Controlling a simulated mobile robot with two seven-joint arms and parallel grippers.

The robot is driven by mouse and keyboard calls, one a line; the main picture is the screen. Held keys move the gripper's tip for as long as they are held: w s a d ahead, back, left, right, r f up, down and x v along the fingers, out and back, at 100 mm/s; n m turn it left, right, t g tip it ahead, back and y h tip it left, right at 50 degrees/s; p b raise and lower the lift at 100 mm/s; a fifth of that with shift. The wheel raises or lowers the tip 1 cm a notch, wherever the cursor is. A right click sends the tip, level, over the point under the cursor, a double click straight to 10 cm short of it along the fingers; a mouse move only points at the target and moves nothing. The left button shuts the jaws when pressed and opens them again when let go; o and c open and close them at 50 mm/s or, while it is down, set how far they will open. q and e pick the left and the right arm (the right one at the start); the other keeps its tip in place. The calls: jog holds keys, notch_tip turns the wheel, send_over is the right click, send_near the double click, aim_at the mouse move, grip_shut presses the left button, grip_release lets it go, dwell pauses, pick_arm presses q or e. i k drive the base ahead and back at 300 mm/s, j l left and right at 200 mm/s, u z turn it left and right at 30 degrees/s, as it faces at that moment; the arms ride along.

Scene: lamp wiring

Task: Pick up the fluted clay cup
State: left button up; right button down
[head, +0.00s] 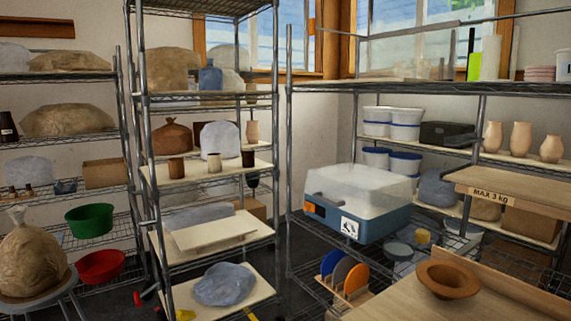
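Three small cups stand on a pale board on the middle shelf of the centre wire rack: a brown cup (176,170) at left, a lighter tan cup (214,163) in the middle and a dark brown cup (248,158) at right. They are too small to tell which one is fluted. More small cups (20,191) stand on the left rack, also too small to make out. Neither of my grippers is in view.
A wooden table (400,295) at the lower right holds a brown wide-rimmed bowl (447,279). A blue kiln-like box (358,203) stands on the right rack. A bagged lump (33,262) sits on a stool at the left. Rack posts stand in front of the shelves.

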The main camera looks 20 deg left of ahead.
aim_at(214, 161)
jog(key=i+j+z, duration=0.1)
jog(key=j+z, duration=1.3)
jog(key=j, duration=0.55)
jog(key=k, duration=0.05)
